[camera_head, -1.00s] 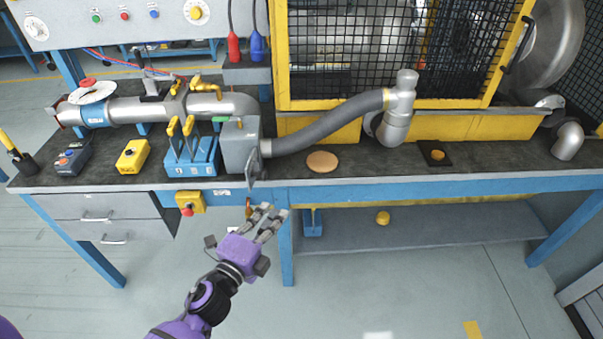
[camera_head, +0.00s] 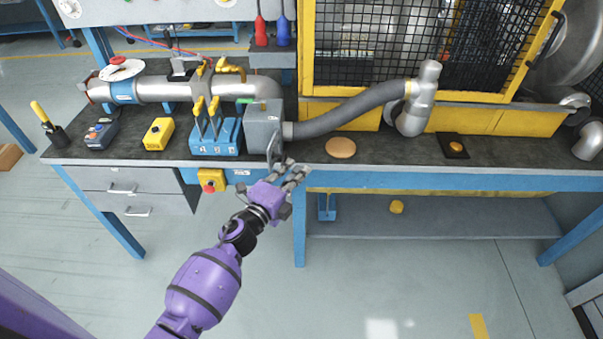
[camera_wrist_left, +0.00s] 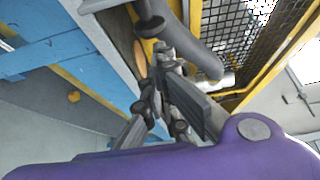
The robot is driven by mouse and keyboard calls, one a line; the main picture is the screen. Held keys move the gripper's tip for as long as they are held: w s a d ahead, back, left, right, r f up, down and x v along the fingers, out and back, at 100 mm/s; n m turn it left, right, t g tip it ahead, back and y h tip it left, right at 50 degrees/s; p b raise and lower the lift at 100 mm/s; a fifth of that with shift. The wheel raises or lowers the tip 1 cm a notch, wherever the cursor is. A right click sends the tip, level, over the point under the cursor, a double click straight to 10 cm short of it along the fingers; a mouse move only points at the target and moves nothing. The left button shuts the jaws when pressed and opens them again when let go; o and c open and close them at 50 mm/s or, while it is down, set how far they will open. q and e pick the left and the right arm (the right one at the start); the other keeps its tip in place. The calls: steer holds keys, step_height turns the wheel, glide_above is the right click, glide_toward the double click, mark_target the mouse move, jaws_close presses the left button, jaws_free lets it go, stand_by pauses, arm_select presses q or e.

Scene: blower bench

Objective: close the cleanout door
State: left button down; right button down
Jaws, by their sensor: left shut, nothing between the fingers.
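The cleanout door (camera_head: 272,151) is a thin dark grey plate at the front of the grey box (camera_head: 263,127), where the silver pipe and the grey hose meet. It shows nearly edge-on and stands out from the box, open. My left gripper (camera_head: 291,168) is shut and empty. Its fingertips are at the bench's front edge, just right of the door's lower end; I cannot tell whether they touch it. In the left wrist view the gripper's fingers (camera_wrist_left: 150,105) point toward the bench edge, and I cannot make out the door clearly there. My right gripper is not in view.
The grey hose (camera_head: 350,113) runs right from the box. Left of it stand blue blocks with yellow levers (camera_head: 216,138) and a yellow control box (camera_head: 158,134). A round tan disc (camera_head: 341,147) lies right of the gripper. The floor in front is free.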

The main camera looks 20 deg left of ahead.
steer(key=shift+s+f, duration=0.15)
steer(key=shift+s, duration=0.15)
arm_select(q)
steer(key=shift+s+a+m+h, duration=0.3)
steer(key=shift+a+h, duration=0.1)
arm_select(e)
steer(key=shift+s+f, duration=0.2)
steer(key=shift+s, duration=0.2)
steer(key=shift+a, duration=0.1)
arm_select(q)
steer(key=shift+s+a+m+h, duration=0.15)
steer(key=shift+m+h, duration=0.15)
steer(key=shift+h, duration=0.2)
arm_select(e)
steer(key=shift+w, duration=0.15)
